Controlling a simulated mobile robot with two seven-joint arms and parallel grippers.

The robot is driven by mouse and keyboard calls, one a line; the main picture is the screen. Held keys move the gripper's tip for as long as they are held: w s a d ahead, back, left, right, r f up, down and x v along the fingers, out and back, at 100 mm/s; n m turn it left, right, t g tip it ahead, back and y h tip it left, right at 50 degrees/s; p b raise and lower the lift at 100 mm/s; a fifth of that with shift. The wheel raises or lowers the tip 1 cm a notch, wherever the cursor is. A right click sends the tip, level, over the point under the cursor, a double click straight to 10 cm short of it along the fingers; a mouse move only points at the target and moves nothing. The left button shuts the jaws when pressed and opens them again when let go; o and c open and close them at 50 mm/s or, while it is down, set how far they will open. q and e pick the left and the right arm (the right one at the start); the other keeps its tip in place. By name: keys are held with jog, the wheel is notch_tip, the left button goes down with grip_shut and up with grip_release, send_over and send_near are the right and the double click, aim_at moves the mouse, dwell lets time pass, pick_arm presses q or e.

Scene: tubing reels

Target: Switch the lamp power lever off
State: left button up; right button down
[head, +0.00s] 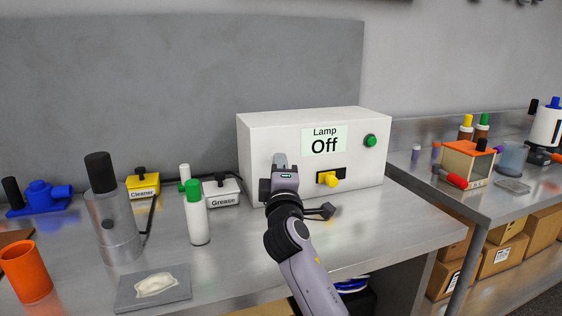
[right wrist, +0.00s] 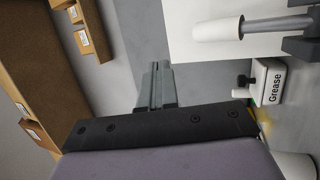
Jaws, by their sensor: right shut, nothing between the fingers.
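The white lamp box (head: 374,152) stands on the metal bench, and its label (head: 324,141) reads "Lamp Off". A lever with a pale handle (head: 280,160) is at the left of its front; my gripper hides most of it. In the right wrist view its white handle (right wrist: 218,27), grey shaft and dark base show. My left gripper is not in view.
A yellow knob (head: 328,179) and a green button (head: 370,141) are on the box front. The Grease container (head: 222,191), a green-capped bottle (head: 197,215) and a clear cylinder (head: 115,226) stand to the left. The bench front right of my arm is clear.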

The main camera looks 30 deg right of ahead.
jog(key=s+a, duration=0.1)
jog(key=s+r, duration=0.1)
jog(key=s, duration=0.1)
jog(key=s+a+r, duration=0.1)
jog(key=shift+s+a+r, duration=0.15)
jog(key=shift+s+a, duration=0.1)
jog(key=shift+a, duration=0.05)
dwell(0.5)
